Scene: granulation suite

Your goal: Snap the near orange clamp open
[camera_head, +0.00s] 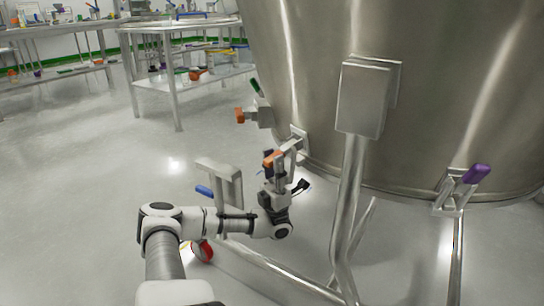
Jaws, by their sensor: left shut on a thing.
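The near orange clamp (272,158) sits low on the side of the large steel vessel (300,60), its orange-tipped handle beside a metal latch. My left arm comes in from the bottom left. My left gripper (275,177) points up at the clamp and is shut on its handle, just under the orange tip. The fingers are small and dark here, so the exact contact is hard to make out. My right gripper is out of view.
Another orange-tipped fitting (240,115) and a green handle (255,86) are farther back. A purple-handled clamp (476,174) is at the right. A steel support leg (350,200) stands right of my gripper. Steel tables (185,80) are behind; open floor lies left.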

